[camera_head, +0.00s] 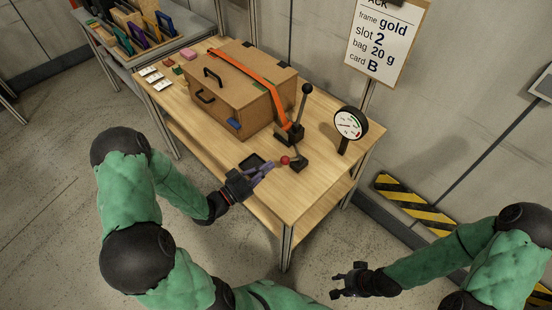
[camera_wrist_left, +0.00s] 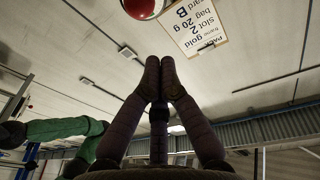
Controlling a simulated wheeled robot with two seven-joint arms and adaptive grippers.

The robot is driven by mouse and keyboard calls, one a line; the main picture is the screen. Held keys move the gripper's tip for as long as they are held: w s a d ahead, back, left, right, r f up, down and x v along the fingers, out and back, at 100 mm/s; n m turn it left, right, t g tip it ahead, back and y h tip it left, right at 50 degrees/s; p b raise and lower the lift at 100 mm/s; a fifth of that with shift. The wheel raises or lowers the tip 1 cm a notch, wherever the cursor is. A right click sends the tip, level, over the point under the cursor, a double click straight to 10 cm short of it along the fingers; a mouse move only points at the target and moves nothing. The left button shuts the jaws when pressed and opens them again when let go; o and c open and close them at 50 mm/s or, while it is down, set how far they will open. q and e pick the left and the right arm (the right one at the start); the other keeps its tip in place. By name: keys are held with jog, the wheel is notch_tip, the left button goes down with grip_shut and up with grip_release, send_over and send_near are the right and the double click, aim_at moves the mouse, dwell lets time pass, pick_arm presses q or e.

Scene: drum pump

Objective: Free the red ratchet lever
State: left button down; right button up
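My right gripper (camera_head: 335,283) is open and empty, off the table.
A cardboard box (camera_head: 240,112) with black handles stands on the wooden table (camera_head: 190,119) under the strap. A dial gauge (camera_head: 350,123) stands to the right. A small black tray (camera_head: 251,161) lies near the left gripper. Cards (camera_head: 155,77) lie at far left. A sign (camera_head: 385,42) stands behind.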

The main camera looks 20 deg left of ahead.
pick_arm(q)
jog(key=shift+f+v, duration=0.25)
jog(key=shift+v, duration=0.75)
